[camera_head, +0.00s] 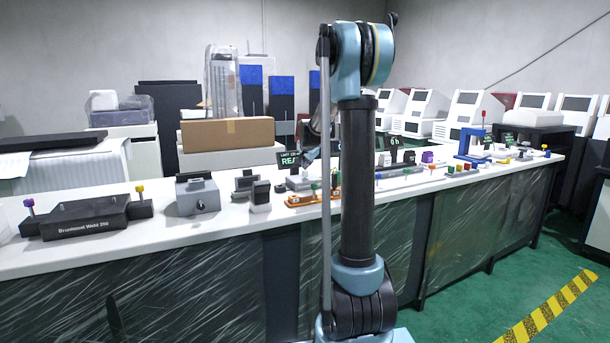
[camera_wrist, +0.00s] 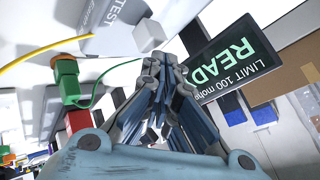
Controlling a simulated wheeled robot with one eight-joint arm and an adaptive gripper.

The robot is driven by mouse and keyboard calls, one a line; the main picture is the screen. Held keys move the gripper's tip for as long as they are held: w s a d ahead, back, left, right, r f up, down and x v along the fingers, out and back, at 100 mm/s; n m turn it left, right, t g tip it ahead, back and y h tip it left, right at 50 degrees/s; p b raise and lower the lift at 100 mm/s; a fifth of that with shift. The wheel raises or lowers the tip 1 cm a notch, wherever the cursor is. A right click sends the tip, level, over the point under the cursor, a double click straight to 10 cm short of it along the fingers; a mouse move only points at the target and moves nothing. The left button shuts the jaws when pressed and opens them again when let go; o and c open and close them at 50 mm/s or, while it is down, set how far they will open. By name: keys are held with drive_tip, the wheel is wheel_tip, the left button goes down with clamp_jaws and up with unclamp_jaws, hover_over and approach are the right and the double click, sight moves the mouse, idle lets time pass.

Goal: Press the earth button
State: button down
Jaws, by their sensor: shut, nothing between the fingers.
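In the wrist view a grey tester panel (camera_wrist: 112,42) shows the word TEST, with other lettering too small to read. A pale block (camera_wrist: 148,33), possibly the earth button, sits at its edge just beyond my fingertips. My gripper (camera_wrist: 158,62) is shut and empty, its fingers together, close to the block; I cannot tell whether they touch. A dark display (camera_wrist: 235,62) reads READY, LIMIT 100 mohm, just right of the fingers. In the head view the display (camera_head: 290,158) shows partly, and my arm hides much of the tester and my gripper.
Near the fingers in the wrist view are a green and orange connector (camera_wrist: 70,82), a red block (camera_wrist: 80,120) and yellow and green wires. In the head view the white bench (camera_head: 130,240) holds many small devices, including a black box (camera_head: 85,218) at left. A cardboard box (camera_head: 228,134) stands behind.

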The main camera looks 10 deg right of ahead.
sight(307, 171)
drive_tip(key=shift+f, duration=0.5)
idle(0.6)
drive_tip(key=shift+r, duration=1)
drive_tip(key=shift+r, duration=2.5)
